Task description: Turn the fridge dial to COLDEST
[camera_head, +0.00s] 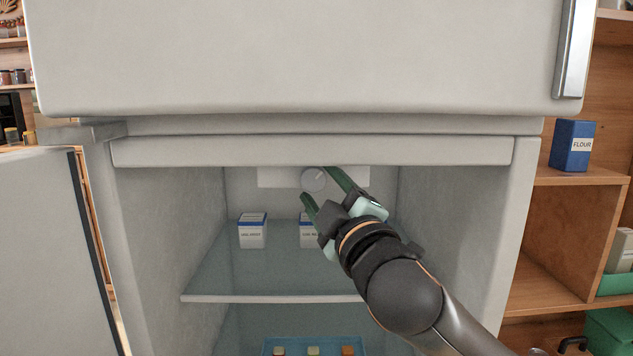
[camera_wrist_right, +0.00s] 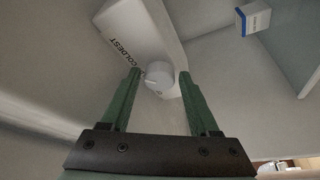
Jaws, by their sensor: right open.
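The fridge dial (camera_head: 313,180) is a round pale knob on a white panel (camera_head: 270,178) at the back wall of the open fridge, near the top. In the right wrist view the dial (camera_wrist_right: 159,75) sits beyond my fingertips, about midway between them, beside the printed word COLDEST (camera_wrist_right: 122,46). My right gripper (camera_head: 317,182) reaches into the fridge with its green fingers open and empty. It also shows in the right wrist view (camera_wrist_right: 160,88), with one finger on each side of the dial. I cannot tell whether either finger touches it. My left gripper is not in view.
A glass shelf (camera_head: 240,280) below the arm holds white-and-blue cartons (camera_head: 252,231). A blue tray (camera_head: 268,349) with small jars is lower down. The fridge door (camera_head: 45,250) stands open at the left.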

